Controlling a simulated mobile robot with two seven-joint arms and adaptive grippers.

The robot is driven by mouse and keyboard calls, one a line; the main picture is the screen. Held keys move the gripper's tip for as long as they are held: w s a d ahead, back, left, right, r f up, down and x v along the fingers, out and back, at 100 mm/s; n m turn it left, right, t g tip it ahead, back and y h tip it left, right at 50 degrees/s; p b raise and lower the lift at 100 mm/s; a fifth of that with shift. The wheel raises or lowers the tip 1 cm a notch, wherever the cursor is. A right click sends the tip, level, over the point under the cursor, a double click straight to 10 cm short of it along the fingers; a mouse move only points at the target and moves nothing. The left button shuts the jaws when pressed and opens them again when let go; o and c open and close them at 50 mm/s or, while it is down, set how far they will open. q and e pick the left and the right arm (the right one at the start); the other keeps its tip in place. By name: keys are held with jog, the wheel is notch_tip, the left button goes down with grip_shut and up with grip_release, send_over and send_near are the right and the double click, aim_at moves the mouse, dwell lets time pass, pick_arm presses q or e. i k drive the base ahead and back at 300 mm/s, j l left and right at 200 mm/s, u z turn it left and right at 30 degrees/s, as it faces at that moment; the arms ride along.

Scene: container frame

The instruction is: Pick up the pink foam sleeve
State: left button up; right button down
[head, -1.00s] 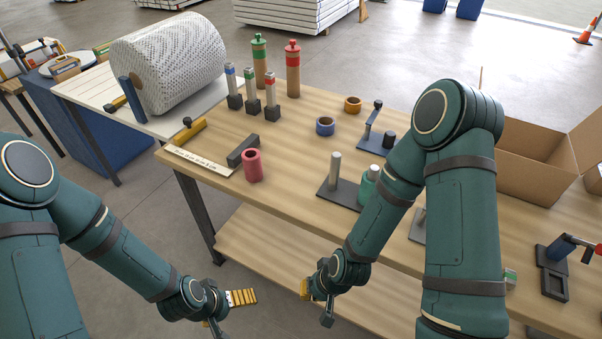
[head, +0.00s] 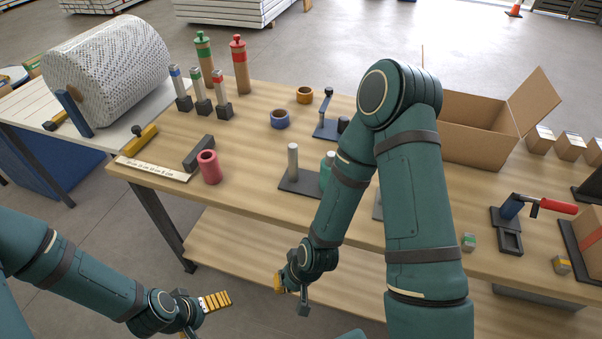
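The pink foam sleeve (head: 210,168) is a short hollow tube standing upright near the table's front left edge, just right of a dark block. My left gripper (head: 214,301) is low in front of the table, below the sleeve and apart from it. Its yellow ribbed finger pad shows, but the spacing of its fingers is not clear. My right gripper (head: 280,284) is also low in front of the table, right of and below the sleeve. It is seen edge-on, so its opening cannot be made out. Nothing visible is held in either.
The wooden table (head: 250,190) has a lower shelf (head: 245,240). A ruler (head: 152,169) and dark block (head: 198,152) lie beside the sleeve. An open carton (head: 470,125) is at the right.

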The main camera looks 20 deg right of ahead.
aim_at(209, 166)
jog(key=i+j, duration=0.2)
jog(key=j, duration=0.15)
jog(key=i+j, duration=0.15)
jog(key=j, duration=0.2)
jog(key=i+j+z, duration=0.1)
jog(key=j, duration=0.25)
jog(key=i+j, duration=0.25)
jog(key=j+z, duration=0.05)
jog(key=j, duration=0.05)
